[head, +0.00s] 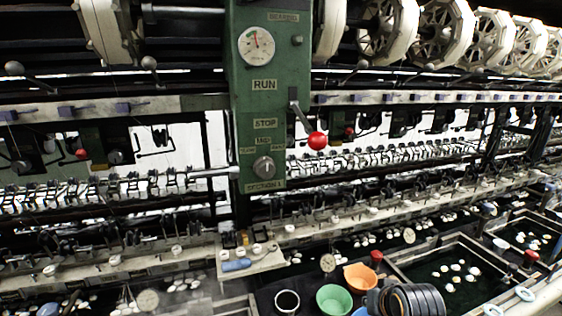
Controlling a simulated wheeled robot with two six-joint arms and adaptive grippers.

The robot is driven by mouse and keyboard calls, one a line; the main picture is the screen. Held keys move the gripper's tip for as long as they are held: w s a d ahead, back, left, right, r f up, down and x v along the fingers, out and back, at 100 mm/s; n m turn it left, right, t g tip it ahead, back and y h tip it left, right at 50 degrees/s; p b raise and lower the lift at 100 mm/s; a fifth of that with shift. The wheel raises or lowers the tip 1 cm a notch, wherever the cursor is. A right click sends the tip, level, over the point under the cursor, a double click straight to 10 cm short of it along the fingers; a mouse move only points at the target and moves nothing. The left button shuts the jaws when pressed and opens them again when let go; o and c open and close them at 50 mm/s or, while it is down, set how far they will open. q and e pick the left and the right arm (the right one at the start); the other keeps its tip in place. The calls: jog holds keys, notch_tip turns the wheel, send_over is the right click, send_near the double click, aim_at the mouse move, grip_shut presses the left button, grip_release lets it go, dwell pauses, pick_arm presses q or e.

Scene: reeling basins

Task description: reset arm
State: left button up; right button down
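Neither of my grippers shows in the head view. A dark, ribbed, rounded form (412,300) is at the bottom edge, right of centre; I cannot tell whether it is part of my arm. The green control column (263,110) stands near the centre. It bears a round dial (256,46), RUN and STOP labels and a grey knob (264,167). A lever with a red ball (317,141) sticks out at its right side, the ball low, nearer STOP than RUN in height.
Pale reels (446,34) line the top right. Below the column is a small shelf (250,265). A green bowl (334,300), an orange bowl (360,277) and a dark cup (287,301) stand at the bottom. Basins with white cocoons (455,272) fill the lower right.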

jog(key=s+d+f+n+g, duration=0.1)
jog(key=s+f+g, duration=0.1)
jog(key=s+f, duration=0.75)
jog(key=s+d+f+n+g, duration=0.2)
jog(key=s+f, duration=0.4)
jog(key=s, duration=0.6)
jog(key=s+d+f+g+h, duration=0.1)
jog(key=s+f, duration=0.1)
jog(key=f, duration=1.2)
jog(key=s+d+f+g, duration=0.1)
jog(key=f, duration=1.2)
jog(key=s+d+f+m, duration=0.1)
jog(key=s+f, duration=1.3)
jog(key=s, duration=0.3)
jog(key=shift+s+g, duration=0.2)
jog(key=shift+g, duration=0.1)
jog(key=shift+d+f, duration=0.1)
